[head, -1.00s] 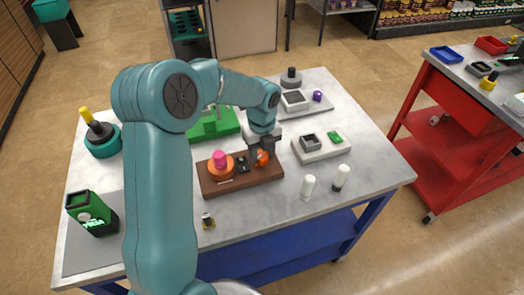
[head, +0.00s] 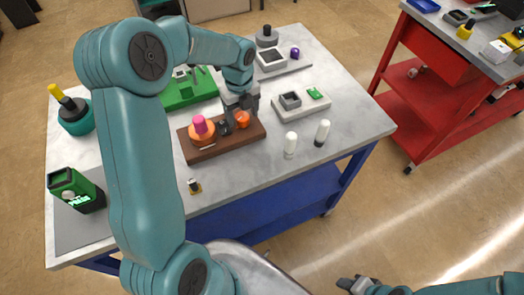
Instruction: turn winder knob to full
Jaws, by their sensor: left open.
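A brown wooden base (head: 222,146) lies on the table. On it are an orange disc with a pink knob on top (head: 200,126) at its left and a small orange knob (head: 242,120) at its right. I cannot tell which is the winder knob. My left gripper (head: 236,122) is open, pointing down at the small orange knob. Its fingers are beside the knob and partly hide it; contact cannot be told. My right gripper (head: 353,284) is at the bottom edge, away from the table, too small to read.
The grey tabletop (head: 255,178) has two white cylinders (head: 290,145) in front, and a light block (head: 302,102) to the right of the wooden base. A green stand (head: 188,92) is behind. A green box (head: 76,189) stands left. A red cart (head: 432,100) is farther right.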

